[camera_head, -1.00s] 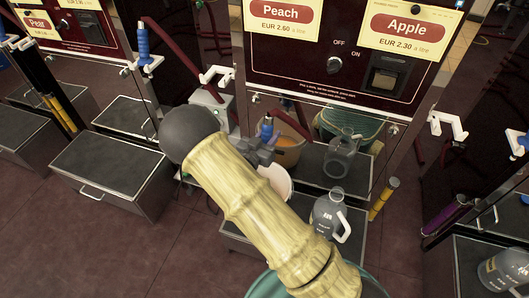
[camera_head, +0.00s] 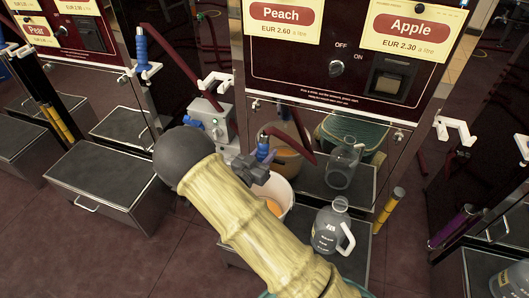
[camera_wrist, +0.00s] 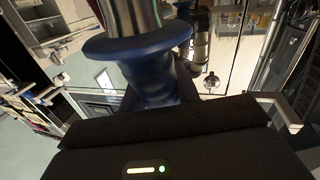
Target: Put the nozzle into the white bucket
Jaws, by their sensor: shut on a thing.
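The nozzle (camera_head: 263,150) has a blue grip and a dark red hose. My gripper (camera_head: 258,168) is shut on it, seen from behind my arm. In the wrist view the blue grip (camera_wrist: 155,82) stands between the dark jaws, with a metal part above it. The white bucket (camera_head: 287,194) stands on the dark platform just below and right of my gripper, with orange content partly visible. The nozzle is at the bucket's back left, over or near the rim. Its tip is hidden, so I cannot tell whether it is inside.
A grey jug (camera_head: 329,228) with a white handle stands right of the bucket. The pump's glossy front panel (camera_head: 385,143) behind reflects the bucket and jug. A grey box-shaped device (camera_head: 215,120) is at left. White hose hooks (camera_head: 455,130) stick out at right.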

